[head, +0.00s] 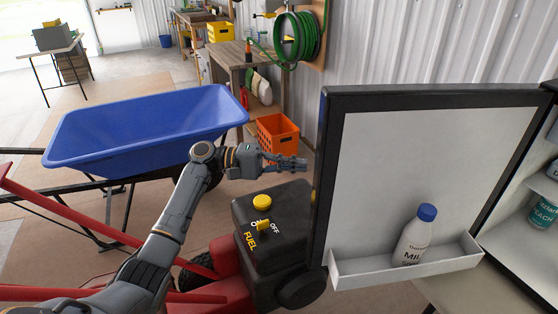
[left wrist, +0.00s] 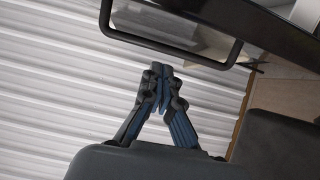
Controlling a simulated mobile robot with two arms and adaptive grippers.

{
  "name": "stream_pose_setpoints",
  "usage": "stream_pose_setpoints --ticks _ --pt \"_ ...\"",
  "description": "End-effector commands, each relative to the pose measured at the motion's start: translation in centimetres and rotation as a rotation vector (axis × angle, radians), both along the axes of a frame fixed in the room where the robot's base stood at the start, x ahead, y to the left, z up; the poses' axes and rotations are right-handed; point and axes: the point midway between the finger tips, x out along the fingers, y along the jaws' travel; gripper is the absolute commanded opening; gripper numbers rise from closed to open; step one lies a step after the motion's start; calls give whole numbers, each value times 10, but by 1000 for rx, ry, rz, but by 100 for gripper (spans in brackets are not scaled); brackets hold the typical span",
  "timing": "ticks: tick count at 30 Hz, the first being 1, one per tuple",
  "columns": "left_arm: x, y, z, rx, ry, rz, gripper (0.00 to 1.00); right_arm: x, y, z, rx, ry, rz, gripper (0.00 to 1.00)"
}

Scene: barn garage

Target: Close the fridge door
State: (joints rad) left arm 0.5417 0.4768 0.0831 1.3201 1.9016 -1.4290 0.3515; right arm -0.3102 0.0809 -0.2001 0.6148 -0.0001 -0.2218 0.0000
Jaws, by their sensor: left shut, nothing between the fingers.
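The fridge door (head: 420,160) stands open at the right of the head view. Its white inner face and dark edge show, and a milk bottle with a blue cap (head: 414,236) stands in its shelf. Part of the fridge's interior (head: 522,245) shows at the right edge. My left gripper (head: 304,164) is shut and empty, just left of the door's free edge. In the left wrist view my left gripper (left wrist: 160,70) points toward a dark bar-shaped handle (left wrist: 172,62), with the dark door side (left wrist: 270,30) above. Whether they touch cannot be told. My right gripper is out of view.
A black fuel tank (head: 270,232) with yellow caps sits below my left gripper. A blue wheelbarrow (head: 145,130) stands to the left. An orange crate (head: 277,138) and a workbench stand behind, before a corrugated wall.

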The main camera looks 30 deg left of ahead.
Motion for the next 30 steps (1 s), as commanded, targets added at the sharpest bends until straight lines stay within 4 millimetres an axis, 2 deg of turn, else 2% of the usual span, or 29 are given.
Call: stream_pose_setpoints --ticks 1,5,10,16,30 --pt "4 -12 3 -1 0 -3 0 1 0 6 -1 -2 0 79" --pt "13 -37 3 -1 -1 -2 0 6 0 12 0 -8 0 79" --pt "-9 -49 1 3 1 1 0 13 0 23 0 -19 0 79" --pt "-20 -56 0 3 0 1 0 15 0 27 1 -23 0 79" --pt "-22 -58 0 2 1 3 0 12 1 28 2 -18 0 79"
